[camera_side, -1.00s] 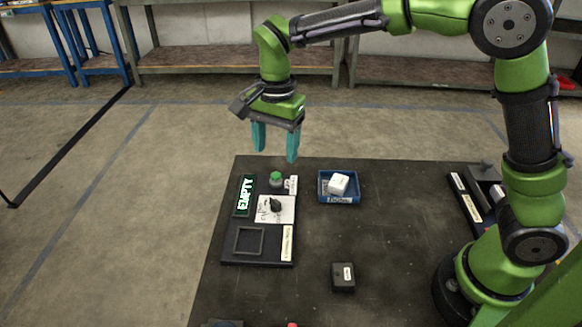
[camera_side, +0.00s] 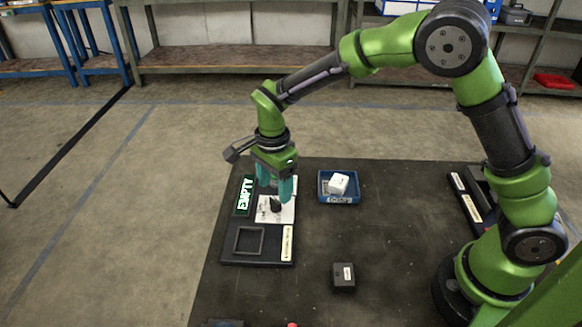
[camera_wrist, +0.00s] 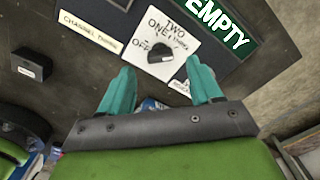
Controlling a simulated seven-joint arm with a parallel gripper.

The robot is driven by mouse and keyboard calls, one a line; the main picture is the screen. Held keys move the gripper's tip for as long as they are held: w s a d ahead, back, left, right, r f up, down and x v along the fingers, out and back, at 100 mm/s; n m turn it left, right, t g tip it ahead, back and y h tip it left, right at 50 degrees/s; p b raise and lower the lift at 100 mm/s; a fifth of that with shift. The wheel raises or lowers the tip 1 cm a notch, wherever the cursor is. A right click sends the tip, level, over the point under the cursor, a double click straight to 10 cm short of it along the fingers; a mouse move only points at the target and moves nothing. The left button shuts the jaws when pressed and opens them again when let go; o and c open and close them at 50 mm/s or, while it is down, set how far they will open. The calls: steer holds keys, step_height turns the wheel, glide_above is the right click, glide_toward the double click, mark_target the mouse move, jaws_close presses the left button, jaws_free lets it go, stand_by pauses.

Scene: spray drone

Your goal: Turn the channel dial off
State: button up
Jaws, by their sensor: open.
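The channel dial, a dark knob (camera_side: 276,204) on a white plate marked with "OFF", "ONE" and "TWO", sits on the black panel (camera_side: 262,258). In the wrist view the dial (camera_wrist: 161,54) shows just beyond and between my fingertips, with "OFF" to its left. My gripper (camera_side: 275,192) points down over the panel, close to the dial. Its teal fingers are apart and empty, and the wrist view shows the open gripper (camera_wrist: 160,82) too. I cannot tell whether a finger touches the dial. The green button seen earlier is hidden behind my gripper.
A lit "EMPTY" sign (camera_side: 244,195) stands at the panel's left, above a square frame (camera_side: 249,241). A blue bin (camera_side: 339,200) holding a white block (camera_side: 338,184) is to the right. A black box (camera_side: 343,277) is nearer the front. The table between is clear.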

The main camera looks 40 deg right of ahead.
mark_target(275, 200)
steer(key=shift+f, duration=2.1)
steer(key=shift+c, duration=0.3)
steer(key=c, duration=1)
